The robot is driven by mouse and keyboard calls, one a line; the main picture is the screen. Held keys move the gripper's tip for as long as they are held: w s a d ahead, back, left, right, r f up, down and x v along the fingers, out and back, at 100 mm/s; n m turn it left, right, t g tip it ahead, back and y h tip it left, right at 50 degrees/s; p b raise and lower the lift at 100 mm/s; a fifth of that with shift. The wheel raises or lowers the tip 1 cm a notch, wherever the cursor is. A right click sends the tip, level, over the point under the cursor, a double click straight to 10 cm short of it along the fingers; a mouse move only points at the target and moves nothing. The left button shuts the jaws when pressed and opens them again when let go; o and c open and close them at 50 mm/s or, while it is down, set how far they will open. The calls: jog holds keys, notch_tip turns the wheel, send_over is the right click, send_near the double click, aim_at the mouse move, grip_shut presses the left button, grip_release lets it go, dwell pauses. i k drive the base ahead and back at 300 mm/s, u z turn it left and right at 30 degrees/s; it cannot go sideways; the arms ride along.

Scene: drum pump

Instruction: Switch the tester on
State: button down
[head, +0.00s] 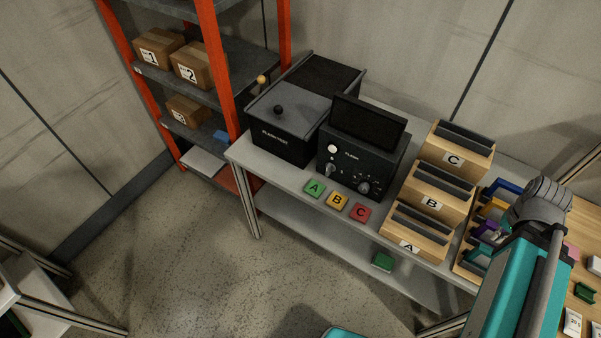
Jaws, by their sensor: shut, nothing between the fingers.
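The tester (347,176) is a dark box on the grey bench, with a raised dark screen (366,125) on top. Its front panel has a white round lamp or button (332,148), a light-tipped knob or switch (330,170) and a round dial (364,187). The screen shows no lit picture. A black lidded box (283,142) with lettering on its front and a black knob stands beside it on the left. My teal and grey arm reaches in at the lower right, apart from the tester. My gripper's fingers do not show.
Green A, yellow B and red C tiles (337,200) lie along the grey bench's (290,184) front edge. Wooden bins A, B and C (431,202) stand right of the tester. A red-framed shelf (218,65) with boxes is at left. Floor (200,255) in front is clear.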

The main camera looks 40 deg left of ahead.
aim_at(329, 167)
jog(key=k, duration=1.55)
jog(key=u, duration=1.3)
jog(key=i, duration=1)
